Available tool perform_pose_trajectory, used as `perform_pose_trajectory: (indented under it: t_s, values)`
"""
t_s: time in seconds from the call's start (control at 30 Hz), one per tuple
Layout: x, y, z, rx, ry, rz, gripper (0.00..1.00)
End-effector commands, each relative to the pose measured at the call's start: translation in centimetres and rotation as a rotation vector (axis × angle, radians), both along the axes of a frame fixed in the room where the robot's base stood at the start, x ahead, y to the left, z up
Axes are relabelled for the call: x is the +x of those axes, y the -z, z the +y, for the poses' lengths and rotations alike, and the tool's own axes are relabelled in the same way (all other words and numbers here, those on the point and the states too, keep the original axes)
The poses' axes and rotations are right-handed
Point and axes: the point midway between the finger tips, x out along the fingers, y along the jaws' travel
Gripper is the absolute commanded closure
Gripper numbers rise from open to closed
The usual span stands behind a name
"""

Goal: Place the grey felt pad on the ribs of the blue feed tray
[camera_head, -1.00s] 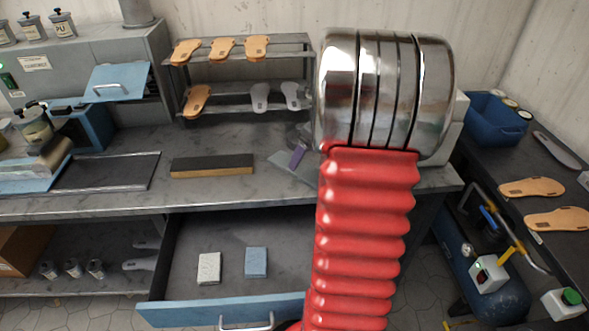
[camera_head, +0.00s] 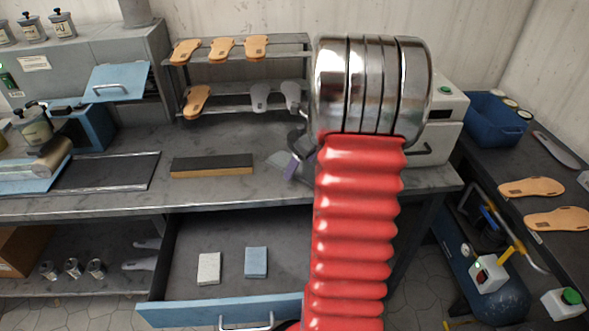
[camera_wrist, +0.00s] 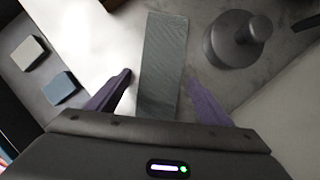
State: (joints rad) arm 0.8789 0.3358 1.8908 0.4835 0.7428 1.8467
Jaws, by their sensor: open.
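A flat grey strip, which looks like the grey felt pad (camera_wrist: 163,65), lies between my gripper's two purple fingers in the wrist view. The fingers stand apart on either side of it, with a gap each side. In the head view my gripper is mostly hidden behind my red arm; a purple finger (camera_head: 291,168) shows over the bench beside a light grey flat piece. A light blue tray surface, apparently the feed tray (camera_head: 22,186), lies at the far left of the bench by a roller. Its ribs are too small to make out.
A dark-topped wooden block (camera_head: 212,165) and a dark mat (camera_head: 105,172) lie between my gripper and the tray. Below, an open drawer (camera_head: 190,312) holds a whitish block (camera_head: 209,268) and a blue block (camera_head: 256,262). A dark knobbed weight (camera_wrist: 238,40) stands right of the strip.

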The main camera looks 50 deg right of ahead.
Motion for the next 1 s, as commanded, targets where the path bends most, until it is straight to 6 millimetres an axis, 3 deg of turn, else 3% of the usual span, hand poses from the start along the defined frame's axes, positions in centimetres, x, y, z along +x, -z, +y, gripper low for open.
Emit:
perform_pose_trajectory:
  t_s: [0.4,1.0]
  values:
    - [0.0,-0.04,0.03,0.0,-0.001,0.0,0.27]
    - [0.02,-0.03,0.06,0.001,-0.001,0.0,0.68]
